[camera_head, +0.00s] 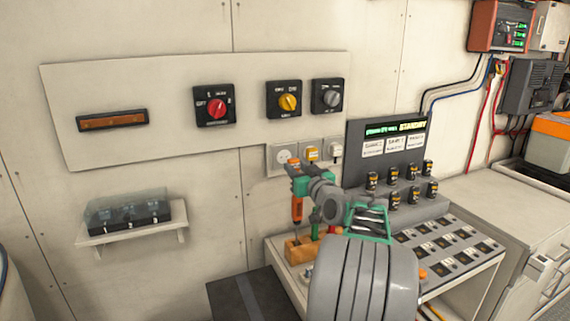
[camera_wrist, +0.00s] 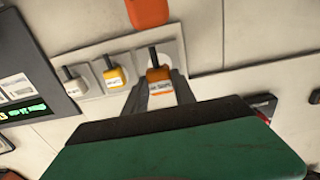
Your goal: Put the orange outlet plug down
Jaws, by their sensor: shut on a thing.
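The orange outlet plug (camera_wrist: 160,82) has a pale label and a black cord. In the wrist view it sits between the fingertips of my gripper (camera_wrist: 160,95), which is shut on it. In the head view my gripper (camera_head: 295,170) is just below and in front of the left socket (camera_head: 285,157), whose face shows bare. The plug itself is hard to make out there, behind the fingers. It appears held clear of the socket.
A yellow plug (camera_head: 311,153) and a white plug (camera_head: 335,150) sit in the neighbouring sockets. Below my gripper, an orange handle (camera_head: 297,209) stands at a wooden block (camera_head: 299,250) on the bench. A panel with several small dark cylinders and a button board fill the right side.

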